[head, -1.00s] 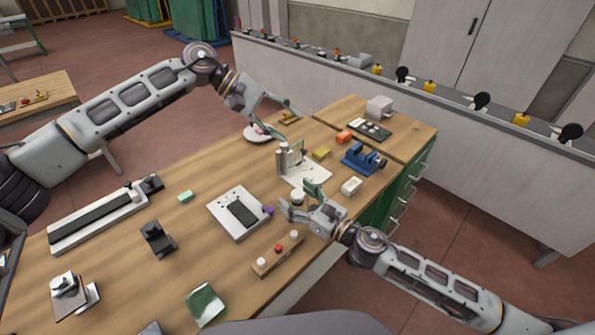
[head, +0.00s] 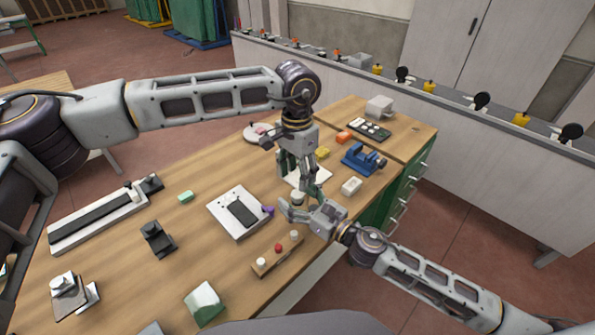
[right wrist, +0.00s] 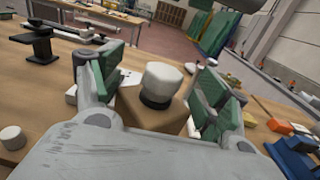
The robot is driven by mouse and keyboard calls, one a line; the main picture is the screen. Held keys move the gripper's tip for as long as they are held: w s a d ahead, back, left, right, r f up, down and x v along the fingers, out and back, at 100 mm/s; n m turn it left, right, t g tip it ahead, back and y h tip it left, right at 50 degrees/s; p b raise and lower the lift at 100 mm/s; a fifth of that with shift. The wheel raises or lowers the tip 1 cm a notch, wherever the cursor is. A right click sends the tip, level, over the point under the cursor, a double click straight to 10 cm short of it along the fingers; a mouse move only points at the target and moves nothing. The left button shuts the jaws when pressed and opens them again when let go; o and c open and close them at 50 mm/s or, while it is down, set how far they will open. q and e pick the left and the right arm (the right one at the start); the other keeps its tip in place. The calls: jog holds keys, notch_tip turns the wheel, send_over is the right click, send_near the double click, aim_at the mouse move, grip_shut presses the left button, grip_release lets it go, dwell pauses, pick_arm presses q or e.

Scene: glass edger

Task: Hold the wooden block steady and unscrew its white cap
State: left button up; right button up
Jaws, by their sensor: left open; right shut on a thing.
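The wooden block (right wrist: 150,115) stands between the fingers of my right gripper (right wrist: 158,88) in the right wrist view, and the gripper is shut on it. Its white cap (right wrist: 163,77) sits on top, above a black ring (right wrist: 159,102). In the head view the white cap (head: 297,197) shows small beside my right gripper (head: 296,204); the block is mostly hidden there. My left gripper (head: 298,181) is open, pointing down, with its fingers just behind and above the cap. I cannot tell whether it touches the cap.
A blue vise (head: 362,158), a white block (head: 351,187) and a yellow block (head: 323,152) are close to the right. A white plate with a dark pad (head: 226,214) lies to the left. A wooden strip with knobs (head: 277,256) is in front. The bench's left middle has free room.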

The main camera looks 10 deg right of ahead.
aim_at(298, 193)
pick_arm(q)
jog(key=shift+f, duration=0.15)
dwell(0.3)
jog(key=shift+f, duration=3.9)
jog(key=c, duration=1.1)
